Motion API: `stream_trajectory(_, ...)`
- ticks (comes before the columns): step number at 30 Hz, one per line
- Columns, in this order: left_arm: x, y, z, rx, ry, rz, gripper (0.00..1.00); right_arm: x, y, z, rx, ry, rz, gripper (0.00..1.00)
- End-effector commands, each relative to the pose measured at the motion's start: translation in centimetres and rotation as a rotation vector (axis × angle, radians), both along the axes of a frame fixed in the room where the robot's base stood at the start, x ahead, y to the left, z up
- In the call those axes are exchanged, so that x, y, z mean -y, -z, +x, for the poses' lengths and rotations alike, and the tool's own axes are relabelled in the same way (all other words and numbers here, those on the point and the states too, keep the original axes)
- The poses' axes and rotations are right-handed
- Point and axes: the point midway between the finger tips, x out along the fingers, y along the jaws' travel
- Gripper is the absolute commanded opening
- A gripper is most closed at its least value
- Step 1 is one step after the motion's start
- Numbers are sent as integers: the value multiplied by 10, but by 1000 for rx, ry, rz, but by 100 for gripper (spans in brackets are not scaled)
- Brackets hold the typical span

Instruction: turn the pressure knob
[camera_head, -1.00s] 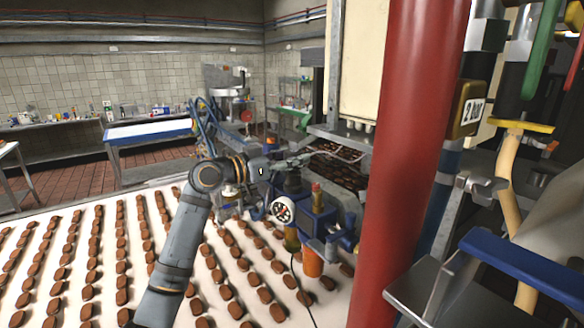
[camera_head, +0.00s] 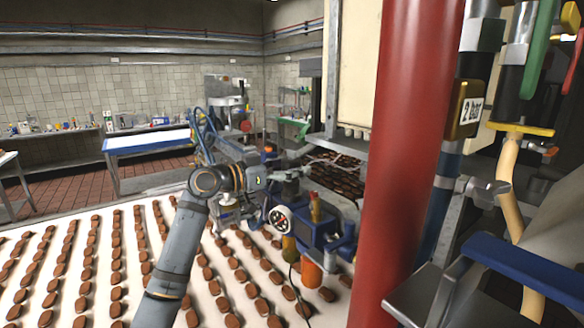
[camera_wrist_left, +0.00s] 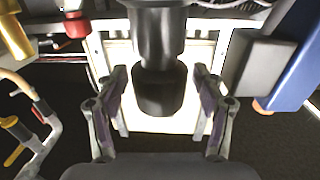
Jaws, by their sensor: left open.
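The pressure knob (camera_wrist_left: 158,92) is a black ribbed cylinder in the middle of the left wrist view. My left gripper (camera_wrist_left: 159,76) is open, with one finger on each side of the knob and a visible gap on both sides. In the head view my left gripper (camera_head: 288,179) is over the air unit, and the knob is mostly hidden there by it. A round white-faced gauge (camera_head: 279,219) sits on the unit just below the gripper. My right gripper is not in view.
A blue unit body (camera_head: 325,228) with orange bowl (camera_head: 311,272) stands beside the gauge. A thick red post (camera_head: 412,150) rises close on the right. Below lies a white conveyor (camera_head: 75,262) with rows of brown biscuits.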

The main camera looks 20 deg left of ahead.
Motion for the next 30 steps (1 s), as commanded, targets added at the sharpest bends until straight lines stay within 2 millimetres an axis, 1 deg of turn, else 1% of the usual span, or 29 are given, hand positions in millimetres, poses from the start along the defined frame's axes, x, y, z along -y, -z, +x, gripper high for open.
stream_trajectory(5, -1, -1, -1, 3, -2, 0, 69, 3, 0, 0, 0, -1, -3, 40)
stream_trajectory(8, -9, -1, -8, 5, -4, 2, 69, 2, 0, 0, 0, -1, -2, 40)
stream_trajectory(15, -43, 1, -46, -1, -5, 11, 69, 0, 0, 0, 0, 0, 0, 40)
stream_trajectory(21, -66, 1, -72, -3, -3, 9, 69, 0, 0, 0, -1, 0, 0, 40)
stream_trajectory(25, -75, 1, -81, 0, -2, 6, 69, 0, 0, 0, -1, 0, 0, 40)
stream_trajectory(30, -79, 0, -88, 0, -1, 3, 69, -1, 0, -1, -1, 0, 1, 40)
